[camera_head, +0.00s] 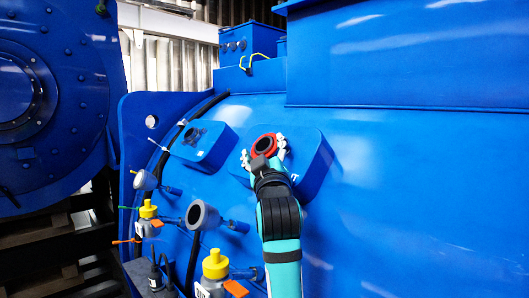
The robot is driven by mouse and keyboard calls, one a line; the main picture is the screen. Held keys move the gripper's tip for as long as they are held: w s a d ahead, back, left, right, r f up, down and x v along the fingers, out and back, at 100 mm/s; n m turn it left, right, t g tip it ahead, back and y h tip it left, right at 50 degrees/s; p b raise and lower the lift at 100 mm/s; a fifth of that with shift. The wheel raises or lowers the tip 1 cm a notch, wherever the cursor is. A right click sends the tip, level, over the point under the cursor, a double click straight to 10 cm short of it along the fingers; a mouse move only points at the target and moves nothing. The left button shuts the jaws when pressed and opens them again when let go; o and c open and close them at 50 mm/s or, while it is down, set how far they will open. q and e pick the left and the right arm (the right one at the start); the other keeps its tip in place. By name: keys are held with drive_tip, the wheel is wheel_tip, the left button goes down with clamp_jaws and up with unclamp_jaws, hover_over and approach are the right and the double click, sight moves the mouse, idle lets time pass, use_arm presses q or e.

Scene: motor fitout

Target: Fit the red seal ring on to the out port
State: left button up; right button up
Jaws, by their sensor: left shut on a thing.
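The red seal ring (266,138) is at the right-hand blue block (315,168) on the motor's side. My left gripper (267,147) is shut on the ring, with its pale fingers at both sides of it. The block's port is hidden behind the ring and gripper, so I cannot tell whether the ring is on it or just in front of it. A letter that looks like a T shows beside my gripper on this block; the rest of the label is covered. My right gripper is not in view.
Another blue block (213,141) with a dark port stands to the left. Below are grey round fittings (202,215) and yellow-capped parts (216,264) with orange levers. A black cable runs along the motor's left edge. The motor's right side is bare.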

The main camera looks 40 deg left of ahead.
use_arm(q)
drive_tip(key=o, duration=0.9)
drive_tip(key=shift+w+f, duration=0.1)
drive_tip(key=shift+d, duration=0.1)
drive_tip(key=v, duration=0.7)
drive_tip(key=shift+s+d, duration=0.15)
drive_tip(key=shift+s, duration=0.1)
drive_tip(key=shift+w, duration=0.1)
